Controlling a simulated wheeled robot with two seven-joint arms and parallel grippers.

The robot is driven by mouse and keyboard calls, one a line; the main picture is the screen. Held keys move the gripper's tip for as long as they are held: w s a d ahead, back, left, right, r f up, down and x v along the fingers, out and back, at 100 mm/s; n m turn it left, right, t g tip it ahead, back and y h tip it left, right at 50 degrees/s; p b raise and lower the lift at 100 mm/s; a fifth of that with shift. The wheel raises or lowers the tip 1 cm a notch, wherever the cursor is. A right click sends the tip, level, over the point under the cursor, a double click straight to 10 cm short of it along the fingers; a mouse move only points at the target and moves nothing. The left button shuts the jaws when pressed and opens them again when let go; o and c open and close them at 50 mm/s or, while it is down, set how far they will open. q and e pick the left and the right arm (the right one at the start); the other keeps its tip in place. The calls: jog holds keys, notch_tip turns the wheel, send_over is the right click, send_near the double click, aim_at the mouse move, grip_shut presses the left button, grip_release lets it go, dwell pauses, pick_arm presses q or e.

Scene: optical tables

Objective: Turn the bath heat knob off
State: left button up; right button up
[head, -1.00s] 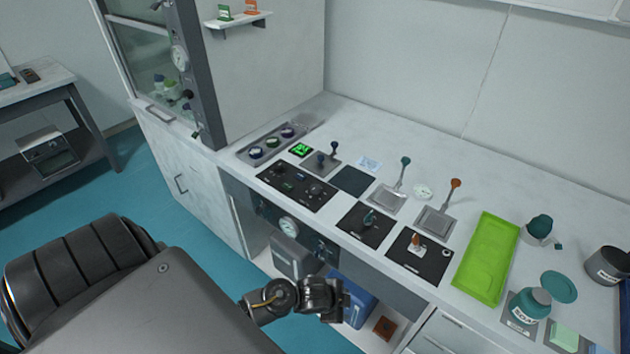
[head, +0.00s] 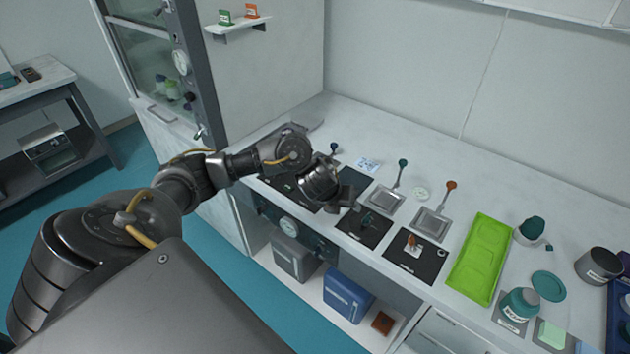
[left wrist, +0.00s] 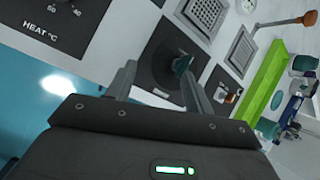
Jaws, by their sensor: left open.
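A black panel with a HEAT °C label (left wrist: 40,30) shows at the upper left of the left wrist view. Only part of its number scale shows, and the heat knob is cut off or out of frame. In the head view my arm and gripper cover much of this black panel (head: 284,188). My left gripper (head: 349,202) is over the front of the bench, right of that panel. In the left wrist view its fingers (left wrist: 158,72) are apart, with nothing visibly held. A teal-handled control (left wrist: 183,64) on another black plate appears just beyond the fingers.
Two levers, teal-topped (head: 403,163) and orange-topped (head: 451,185), stand behind the black plates. An orange-handled control (head: 412,240) is on the right plate. A green tray (head: 482,258) lies farther right. A round gauge (head: 288,226) is on the bench front.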

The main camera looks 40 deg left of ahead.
pick_arm(q)
jog(key=a+r+m+g+y, duration=0.1)
jog(key=a+r, duration=0.2)
jog(key=a, duration=0.4)
jog(key=a+r+m+g+y, duration=0.1)
jog(key=a+r, duration=0.2)
jog(key=a, duration=0.3)
jog(key=x, duration=1.1)
jog(key=shift+s+a+f, duration=0.1)
jog(key=shift+a, duration=0.05)
